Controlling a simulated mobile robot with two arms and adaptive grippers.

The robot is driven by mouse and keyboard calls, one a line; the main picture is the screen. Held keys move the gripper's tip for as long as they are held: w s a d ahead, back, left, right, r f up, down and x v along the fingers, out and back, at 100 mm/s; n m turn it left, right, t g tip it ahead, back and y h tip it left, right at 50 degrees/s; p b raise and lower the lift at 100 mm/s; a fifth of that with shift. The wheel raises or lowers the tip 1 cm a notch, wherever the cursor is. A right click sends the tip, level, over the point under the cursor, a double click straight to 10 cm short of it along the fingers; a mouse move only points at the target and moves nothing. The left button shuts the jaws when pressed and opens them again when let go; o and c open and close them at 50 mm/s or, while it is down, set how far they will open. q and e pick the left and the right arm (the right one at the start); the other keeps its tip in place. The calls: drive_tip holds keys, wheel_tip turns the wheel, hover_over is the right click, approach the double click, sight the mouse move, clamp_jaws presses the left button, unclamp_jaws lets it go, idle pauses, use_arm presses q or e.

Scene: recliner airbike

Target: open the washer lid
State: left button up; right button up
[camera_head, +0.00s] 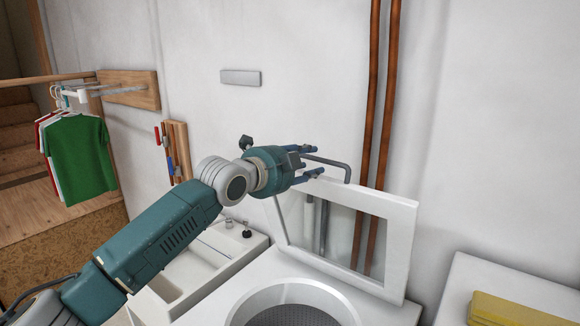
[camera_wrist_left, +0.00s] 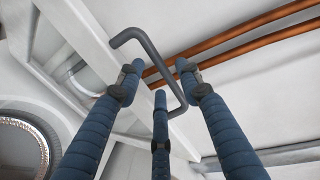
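The washer lid (camera_head: 398,245), a white frame with a clear window, stands raised and leans towards the wall. The washer (camera_head: 262,277) below shows its round drum opening uncovered. A grey bar handle (camera_head: 340,163) sits on the lid's upper edge. My left gripper (camera_head: 316,161) is at the handle's left end, its blue fingers pointing right. In the left wrist view the fingers (camera_wrist_left: 158,78) are spread apart, with the handle (camera_wrist_left: 150,45) crossing among their tips. I cannot tell whether any finger touches it. My right gripper is not in view.
Copper pipes (camera_head: 372,110) run up the wall behind the lid. A white sink (camera_head: 215,255) stands left of the washer. Yellow folded cloth (camera_head: 520,310) lies on a white surface at the right. Shirts (camera_head: 78,155) hang at the far left.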

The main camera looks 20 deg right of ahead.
use_arm(q)
drive_tip(key=v, duration=0.8)
